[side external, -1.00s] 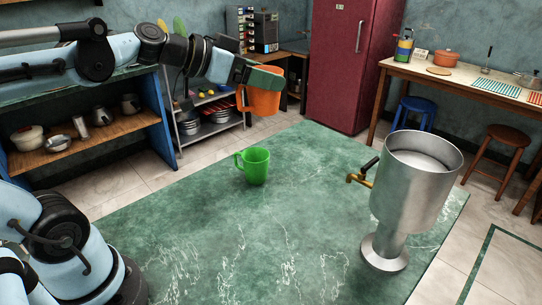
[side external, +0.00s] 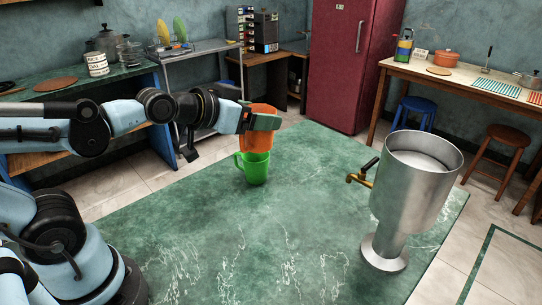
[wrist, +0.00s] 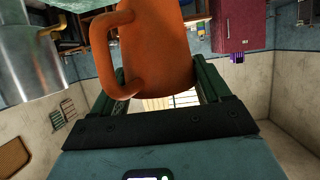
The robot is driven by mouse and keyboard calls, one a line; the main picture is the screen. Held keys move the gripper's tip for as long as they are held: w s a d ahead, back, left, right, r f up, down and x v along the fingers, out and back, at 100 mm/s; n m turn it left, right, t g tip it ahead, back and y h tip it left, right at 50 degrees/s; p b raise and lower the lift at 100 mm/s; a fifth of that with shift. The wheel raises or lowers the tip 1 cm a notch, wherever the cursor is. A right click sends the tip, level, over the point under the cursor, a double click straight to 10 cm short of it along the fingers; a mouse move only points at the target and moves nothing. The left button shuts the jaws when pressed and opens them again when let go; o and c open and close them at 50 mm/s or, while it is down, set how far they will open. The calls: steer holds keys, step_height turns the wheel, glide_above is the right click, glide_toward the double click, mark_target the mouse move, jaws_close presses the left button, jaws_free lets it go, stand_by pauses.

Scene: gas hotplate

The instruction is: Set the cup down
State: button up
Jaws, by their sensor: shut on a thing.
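An orange cup (side external: 257,143) is held in my gripper (side external: 263,122) above the green marbled table (side external: 200,230). In the wrist view the orange cup (wrist: 158,55) sits between the two dark green fingers, with its handle on the left side. My gripper is shut on it. A green cup (side external: 256,171) stands upright on the table. The bottom of the orange cup overlaps the top of the green cup in the side view. I cannot tell whether they touch or one is just in front of or behind the other.
A tall metal dispenser (side external: 412,190) with a brass tap (side external: 357,179) stands on the right of the table. The front and middle of the table are clear. A red fridge (side external: 340,65) and a shelf unit stand beyond the far edge.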

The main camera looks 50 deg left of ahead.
mark_target(258, 137)
steer(key=d+f+h, duration=0.1)
steer(key=f+m, duration=0.1)
steer(key=d+f+m+h, duration=0.1)
steer(key=f, duration=0.1)
steer(key=shift+w+d+h, duration=0.1)
steer(key=shift+d+h, duration=0.2)
steer(key=shift+d, duration=0.05)
steer(key=s+d+f+m+g+h, duration=0.2)
steer(key=s+d+m+g+h, duration=0.2)
steer(key=d+m+g+h, duration=0.55)
steer(key=shift+m+t, duration=0.45)
steer(key=shift+m, duration=0.5)
steer(key=shift+w+a+f, duration=1.05)
steer(key=shift+w+f, duration=0.25)
steer(key=shift+f, duration=0.55)
steer(key=shift+w+a+f, duration=1)
steer(key=shift+w+f, duration=0.25)
steer(key=shift+f, duration=0.6)
steer(key=shift+w+a+f, duration=1.05)
steer(key=shift+w+f, duration=0.25)
steer(key=shift+f, duration=0.55)
steer(key=shift+f, duration=0.1)
steer(key=o, duration=1.1)
